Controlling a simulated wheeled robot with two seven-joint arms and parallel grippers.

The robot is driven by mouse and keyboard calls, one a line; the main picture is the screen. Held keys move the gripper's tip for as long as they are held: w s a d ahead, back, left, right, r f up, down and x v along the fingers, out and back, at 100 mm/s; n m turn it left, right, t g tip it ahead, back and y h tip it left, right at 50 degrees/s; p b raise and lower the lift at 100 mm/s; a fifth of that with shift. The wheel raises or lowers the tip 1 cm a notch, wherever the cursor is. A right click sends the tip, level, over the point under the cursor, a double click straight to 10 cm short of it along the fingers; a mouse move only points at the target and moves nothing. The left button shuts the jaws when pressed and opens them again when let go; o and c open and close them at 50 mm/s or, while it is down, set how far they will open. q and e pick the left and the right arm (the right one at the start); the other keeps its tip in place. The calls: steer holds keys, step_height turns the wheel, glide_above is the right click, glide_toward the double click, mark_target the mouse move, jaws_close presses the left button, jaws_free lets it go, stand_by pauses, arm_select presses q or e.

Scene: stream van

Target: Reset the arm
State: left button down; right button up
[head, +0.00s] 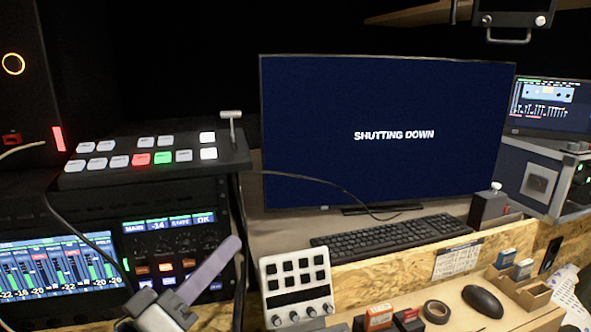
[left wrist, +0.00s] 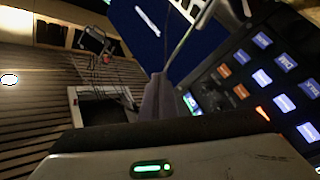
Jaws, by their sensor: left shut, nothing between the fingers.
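My left gripper (head: 231,245) comes up from the bottom of the head view, with its fingers pointing up and to the right. Its fingers are together and hold nothing. They lie in front of the right part of the rack panel with lit buttons (head: 158,252). In the left wrist view the closed fingers (left wrist: 158,92) stand upright at the middle, and the panel's lit buttons (left wrist: 262,78) are to their right. I cannot tell the gap between fingers and panel. My right gripper is in neither view.
A switcher panel (head: 120,170) with lit keys and a lever (head: 231,122) stands above the rack. A monitor (head: 385,100) reads "SHUTTING DOWN". A keyboard (head: 390,237), a white control pad (head: 297,285), tape roll (head: 436,312) and mouse (head: 483,301) are to the right. Cables hang near the gripper.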

arm_select(q)
steer(key=s+a+f+m+g+y, duration=0.1)
steer(key=s+f+m+g+y, duration=0.25)
steer(key=f, duration=0.85)
steer(key=s+a+f+g+y, duration=0.2)
steer(key=s+f+g, duration=0.4)
steer(key=f, duration=0.6)
steer(key=s+a+f+m+g+y, duration=0.1)
steer(key=s+a+f+g+y, duration=0.15)
steer(key=s, duration=0.25)
steer(key=s+a+f+g+y, duration=0.1)
steer(key=s+a+f, duration=0.25)
steer(key=s, duration=0.25)
steer(key=s+a+f+m+g+y, duration=0.1)
steer(key=s+a+f, duration=0.1)
steer(key=s+f, duration=0.25)
steer(key=w+d+f+t+h, duration=0.1)
steer(key=d+f+t, duration=0.1)
steer(key=f, duration=0.3)
steer(key=w+d+f+t+h, duration=0.1)
steer(key=w+d+f+t, duration=0.1)
steer(key=f, duration=0.4)
steer(key=shift+w+d+f+t, duration=0.2)
steer(key=shift+w+d+t, duration=0.1)
steer(key=shift+d, duration=0.55)
steer(key=shift+n, duration=0.25)
